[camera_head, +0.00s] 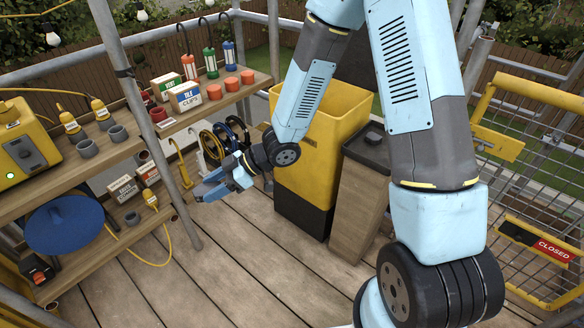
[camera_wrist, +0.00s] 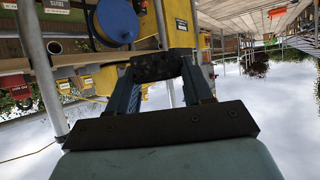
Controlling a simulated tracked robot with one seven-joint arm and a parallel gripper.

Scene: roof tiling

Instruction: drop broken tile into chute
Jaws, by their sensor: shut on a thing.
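My gripper (camera_head: 213,187) is left of the yellow chute-like bin (camera_head: 291,170), lower than its open top and apart from it. In the wrist view my gripper (camera_wrist: 156,78) is shut on a dark, flat piece, seemingly the broken tile (camera_wrist: 154,67), which spans the space between the fingertips. In the head view the piece is too small to make out clearly. The bin is tall, with a dark lower part and an open top. My arm hides part of its front and rim.
Shelves (camera_head: 95,150) at the left hold lanterns, boxes, cups and a blue disc (camera_head: 65,225). A scaffold pole (camera_head: 160,160) rises near my gripper. A yellow gate (camera_head: 545,200) closes the right side.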

